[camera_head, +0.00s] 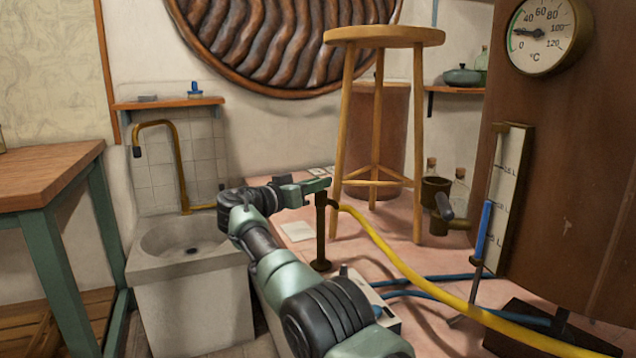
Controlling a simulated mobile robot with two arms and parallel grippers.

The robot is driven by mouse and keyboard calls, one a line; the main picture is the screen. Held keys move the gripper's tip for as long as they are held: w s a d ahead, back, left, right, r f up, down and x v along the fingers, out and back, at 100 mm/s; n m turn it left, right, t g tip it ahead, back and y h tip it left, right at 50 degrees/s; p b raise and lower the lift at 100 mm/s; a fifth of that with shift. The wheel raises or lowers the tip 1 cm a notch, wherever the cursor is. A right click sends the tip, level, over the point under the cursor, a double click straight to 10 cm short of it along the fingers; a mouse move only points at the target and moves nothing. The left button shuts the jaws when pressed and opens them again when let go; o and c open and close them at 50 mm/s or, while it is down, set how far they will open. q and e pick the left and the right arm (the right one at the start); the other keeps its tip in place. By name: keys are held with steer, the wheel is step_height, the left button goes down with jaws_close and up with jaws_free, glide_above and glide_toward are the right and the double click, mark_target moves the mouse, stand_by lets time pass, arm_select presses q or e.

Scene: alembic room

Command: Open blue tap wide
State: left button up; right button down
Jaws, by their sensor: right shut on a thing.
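My right arm reaches in from the bottom centre, and its right gripper (318,186) is at the top of a dark upright standpipe (321,235). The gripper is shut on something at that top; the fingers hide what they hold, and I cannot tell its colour. A yellow hose (400,262) runs from a side outlet just below the gripper. A blue lever (483,230) stands beside the level scale on the brown tank. A brass valve (452,222) with a grey-blue handle juts from that tank, apart from my gripper. My left gripper is not in view.
A tall wooden stool (384,36) stands behind the standpipe. A stone sink (186,247) is at left, beside a green-legged table (40,172). Blue hoses (430,279) cross the pink floor. The brown tank (566,150) with a round dial (542,35) fills the right.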

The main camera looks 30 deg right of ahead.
steer(key=shift+a+f, duration=0.1)
steer(key=shift+a, duration=0.05)
stand_by(0.4)
steer(key=c, duration=1.4)
jaws_free()
steer(key=shift+o, duration=0.3)
steer(key=shift+w+a, duration=0.1)
